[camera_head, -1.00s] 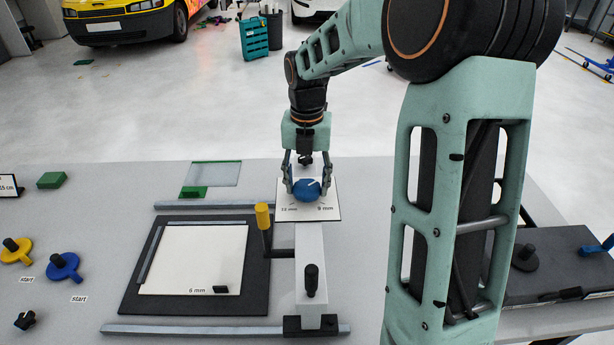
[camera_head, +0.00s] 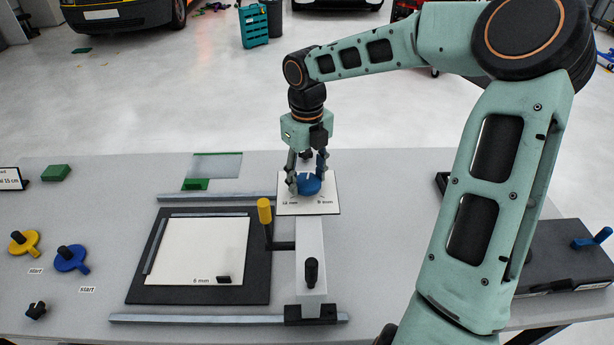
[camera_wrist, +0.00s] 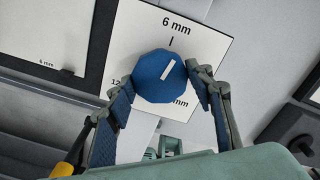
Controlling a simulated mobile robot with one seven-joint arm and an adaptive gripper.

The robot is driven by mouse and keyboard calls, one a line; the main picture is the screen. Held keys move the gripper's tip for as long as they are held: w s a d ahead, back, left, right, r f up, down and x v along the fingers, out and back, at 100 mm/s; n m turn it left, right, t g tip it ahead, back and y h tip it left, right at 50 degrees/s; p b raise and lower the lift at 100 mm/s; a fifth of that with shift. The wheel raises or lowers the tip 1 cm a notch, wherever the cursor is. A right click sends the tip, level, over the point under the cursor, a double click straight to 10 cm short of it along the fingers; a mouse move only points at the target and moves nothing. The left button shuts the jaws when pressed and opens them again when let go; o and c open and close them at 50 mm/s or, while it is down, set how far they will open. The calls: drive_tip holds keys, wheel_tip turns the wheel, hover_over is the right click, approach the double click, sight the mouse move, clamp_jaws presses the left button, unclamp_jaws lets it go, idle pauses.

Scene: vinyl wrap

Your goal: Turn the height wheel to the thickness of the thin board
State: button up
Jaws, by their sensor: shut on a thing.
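The height wheel is a blue faceted knob (camera_head: 309,184) with a white pointer line; it also shows in the wrist view (camera_wrist: 161,80). It sits on a white dial plate (camera_head: 325,207) marked 6 mm, 9 mm and 12 mm. In the wrist view the pointer is turned toward the 6 mm side, its line slanting slightly right of that tick. My gripper (camera_head: 308,186) is shut around the wheel, one finger on each side. The cream board (camera_head: 200,250), labelled 6 mm, lies flat on a black bed left of the dial.
A yellow-topped lever (camera_head: 264,212) stands between bed and dial. A black-handled post (camera_head: 311,272) is in front of the dial. Grey rails (camera_head: 215,318) run along the bed. Yellow (camera_head: 25,243) and blue (camera_head: 71,259) cranked parts lie at left; a dark box (camera_head: 560,250) stands at right.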

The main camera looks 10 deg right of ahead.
sight(307, 181)
drive_tip(key=shift+n, duration=1.2)
drive_tip(key=o, duration=1.2)
drive_tip(key=shift+c, duration=0.2)
drive_tip(key=shift+r, duration=0.1)
wheel_tip(307, 181, up, 12)
